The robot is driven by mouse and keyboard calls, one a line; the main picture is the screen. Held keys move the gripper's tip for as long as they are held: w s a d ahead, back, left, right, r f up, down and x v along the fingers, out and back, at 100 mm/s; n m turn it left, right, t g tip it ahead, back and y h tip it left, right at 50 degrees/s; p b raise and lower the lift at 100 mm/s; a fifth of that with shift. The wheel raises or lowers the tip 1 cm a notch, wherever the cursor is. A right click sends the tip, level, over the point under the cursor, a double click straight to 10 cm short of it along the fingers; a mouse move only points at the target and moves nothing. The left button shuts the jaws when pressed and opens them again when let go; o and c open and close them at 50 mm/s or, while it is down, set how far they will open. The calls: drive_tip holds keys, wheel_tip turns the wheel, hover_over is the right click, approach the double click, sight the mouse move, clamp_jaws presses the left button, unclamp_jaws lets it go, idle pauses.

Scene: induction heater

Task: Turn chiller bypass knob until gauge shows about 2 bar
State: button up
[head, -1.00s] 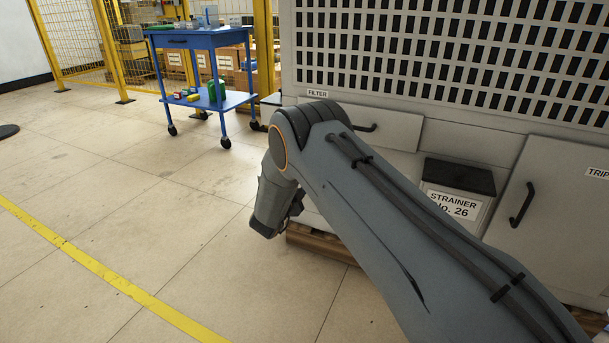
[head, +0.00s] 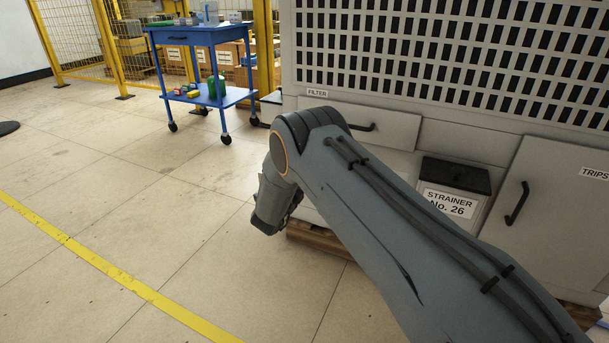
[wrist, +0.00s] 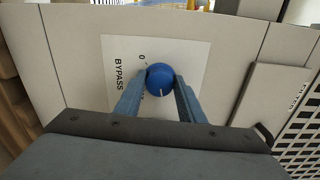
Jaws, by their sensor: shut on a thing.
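The blue round bypass knob (wrist: 159,77) shows in the wrist view, in front of a white label plate (wrist: 116,48) marked BYPASS and 0. A pale mark on the knob points toward the bottom of that view. My gripper (wrist: 160,92) is shut on the knob, with one blue-grey finger on each side of it. In the head view my arm hides the knob and the fingers. No gauge can be seen in either view.
The grey cabinet has a FILTER drawer (head: 367,125), a black-lidded STRAINER box (head: 452,192) and a door (head: 550,210) with a black handle. A blue cart (head: 202,38) stands at the back left.

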drive_tip(key=shift+w+d+r, duration=0.1)
drive_tip(key=shift+w+r, duration=0.15)
drive_tip(key=shift+w, duration=0.05)
drive_tip(key=o, duration=1)
drive_tip(key=shift+f, duration=0.1)
drive_tip(key=shift+o, duration=0.2)
drive_tip(key=shift+s+f, duration=0.1)
drive_tip(key=shift+s, duration=0.05)
drive_tip(key=p+v, duration=0.2)
drive_tip(key=v, duration=0.5)
drive_tip(key=shift+s+p, duration=0.3)
drive_tip(key=shift+p, duration=0.05)
